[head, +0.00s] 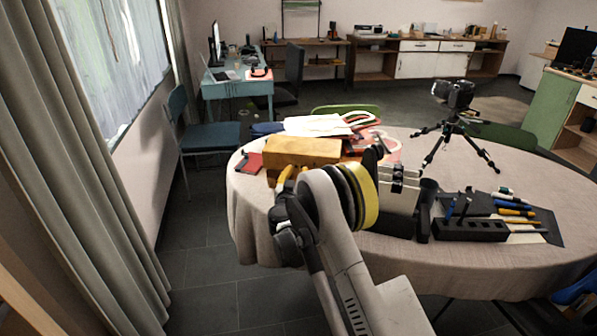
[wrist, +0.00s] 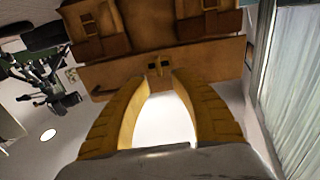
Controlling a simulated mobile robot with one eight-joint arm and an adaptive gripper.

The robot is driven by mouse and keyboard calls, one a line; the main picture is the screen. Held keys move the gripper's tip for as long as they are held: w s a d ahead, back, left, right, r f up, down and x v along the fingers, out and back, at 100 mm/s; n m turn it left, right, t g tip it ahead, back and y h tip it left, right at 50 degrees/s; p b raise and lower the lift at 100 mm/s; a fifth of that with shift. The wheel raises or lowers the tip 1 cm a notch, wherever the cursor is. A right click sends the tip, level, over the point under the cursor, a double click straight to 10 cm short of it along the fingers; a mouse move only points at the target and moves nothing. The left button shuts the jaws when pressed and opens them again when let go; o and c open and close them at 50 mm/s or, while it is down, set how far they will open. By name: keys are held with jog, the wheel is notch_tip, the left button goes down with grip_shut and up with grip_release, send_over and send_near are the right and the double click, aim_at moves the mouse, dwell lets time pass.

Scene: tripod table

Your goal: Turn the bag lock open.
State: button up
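The tan leather bag (head: 305,150) sits on the left side of the round table, with its near face toward my gripper. In the wrist view, which looks upside down, the bag (wrist: 205,58) fills the top, with two pockets. Its small dark lock (wrist: 158,66) is near the middle of the flap. My gripper (wrist: 161,76) has yellow fingers whose tips are a small gap apart, close to the lock and roughly on either side of it. I cannot tell whether they touch it. In the head view my gripper (head: 285,178) is at the bag's near left, mostly hidden by my arm.
The round table (head: 410,148) also holds a white bag (head: 315,125) behind, a camera tripod (head: 455,125), and a black organizer (head: 470,229) with pens at the right. A curtain (head: 60,180) hangs at left. A blue chair (head: 205,138) stands behind the table.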

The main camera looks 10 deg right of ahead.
aim_at(299, 166)
jog(key=shift+b+x, duration=0.3)
jog(key=shift+x, duration=1.25)
grip_shut()
